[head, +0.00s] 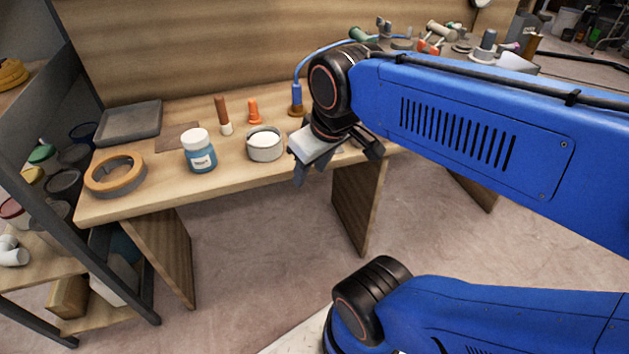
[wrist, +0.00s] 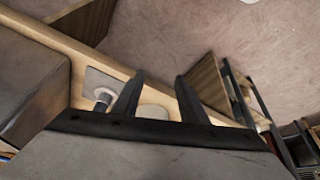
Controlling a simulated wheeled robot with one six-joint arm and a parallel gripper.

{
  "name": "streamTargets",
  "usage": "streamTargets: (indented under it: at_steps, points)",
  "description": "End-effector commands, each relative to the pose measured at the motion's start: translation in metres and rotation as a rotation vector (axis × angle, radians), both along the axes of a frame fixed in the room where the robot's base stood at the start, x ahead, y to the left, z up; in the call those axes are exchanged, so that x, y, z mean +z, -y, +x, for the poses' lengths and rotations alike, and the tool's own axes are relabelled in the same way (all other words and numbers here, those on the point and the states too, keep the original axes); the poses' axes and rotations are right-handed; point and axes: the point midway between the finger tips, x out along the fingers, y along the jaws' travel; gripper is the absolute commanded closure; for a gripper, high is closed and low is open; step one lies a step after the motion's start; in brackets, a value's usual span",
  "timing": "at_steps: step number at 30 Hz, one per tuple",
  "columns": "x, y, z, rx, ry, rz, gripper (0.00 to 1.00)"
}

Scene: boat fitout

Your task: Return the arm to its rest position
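My blue arm reaches in from the right in the head view and ends over the front edge of the wooden workbench (head: 235,182). My gripper (head: 335,172) hangs there with its fingers pointing down, right of a white round tin (head: 265,147). In the wrist view the two dark fingers of my gripper (wrist: 158,92) stand apart with nothing held between them. A pale round thing shows low between them, beyond the fingers. The gripper body hides part of the bench behind it.
The bench holds a blue jar with white lid (head: 199,152), a tape roll (head: 115,175), a grey tray (head: 129,123), an orange plug (head: 253,111) and a brown-handled tool (head: 223,115). A dark-framed shelf with pots stands left. Floor (head: 270,235) in front is clear.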

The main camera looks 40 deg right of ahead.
Motion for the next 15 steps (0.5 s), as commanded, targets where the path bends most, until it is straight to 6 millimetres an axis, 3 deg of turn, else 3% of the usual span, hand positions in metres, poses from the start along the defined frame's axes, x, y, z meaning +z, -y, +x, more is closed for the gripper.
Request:
streamTargets:
  at_steps: [6,15]
  points:
    - [-0.020,-0.005,-0.018,-0.113,0.029,0.056,0.61]
    - [-0.021,-0.005,-0.019,-0.124,0.030,0.060,0.61]
